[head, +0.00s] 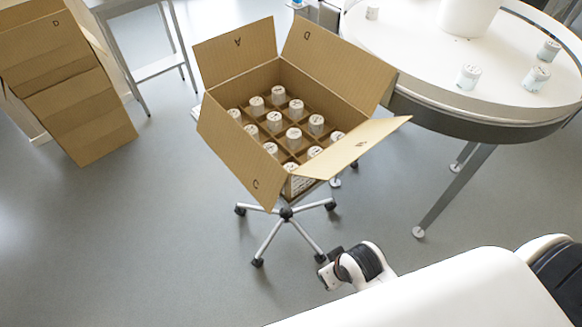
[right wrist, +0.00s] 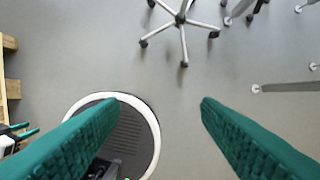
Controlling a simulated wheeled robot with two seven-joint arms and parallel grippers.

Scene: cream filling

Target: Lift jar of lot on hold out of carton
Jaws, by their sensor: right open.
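The open carton (head: 225,107) stands on a wheeled stand in the middle of the head view, flaps spread. Several white-lidded jars (head: 293,133) stand upright in its divider cells. The lid marks are too small to read, so I cannot tell which jar is the lot on hold. The front flap and wall hide the lower parts of the jars. My right gripper (right wrist: 160,103) is open and empty in the right wrist view, above bare floor, apart from the carton. Green fingers of my left gripper (right wrist: 20,131) show small at the left edge; their opening is unclear.
A round white table (head: 420,55) at the right holds several jars (head: 468,77) and a larger white container (head: 467,15). Closed cartons (head: 70,85) are stacked at the left near a grey metal stand (head: 155,68). The stand's wheeled base (head: 286,213) spreads below the carton. Floor at left is clear.

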